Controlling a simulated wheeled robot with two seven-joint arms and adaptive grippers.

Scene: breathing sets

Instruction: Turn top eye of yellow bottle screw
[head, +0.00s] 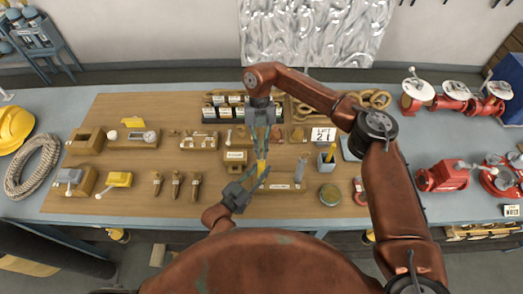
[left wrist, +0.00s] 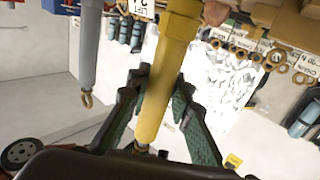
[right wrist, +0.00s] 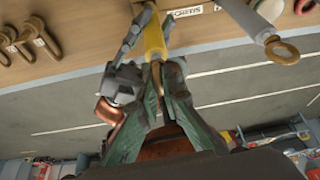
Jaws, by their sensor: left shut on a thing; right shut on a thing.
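The yellow bottle screw (head: 262,168) stands roughly upright near the middle of the workbench. In the left wrist view its long yellow body (left wrist: 165,75) runs between my left fingers. My left gripper (head: 257,181) comes from the front and is shut on that body. My right gripper (head: 262,150) points down from the back and is shut at the top end. In the right wrist view the metal top eye (right wrist: 156,76) lies between my right fingers (right wrist: 164,72), which partly hide it. The yellow body (right wrist: 154,40) extends beyond it.
A grey bottle screw (head: 300,169) with an eye (right wrist: 282,50) stands close to the right. A pencil cup (head: 326,163) and round tin (head: 330,194) are farther right. Shackles (head: 176,185) lie left.

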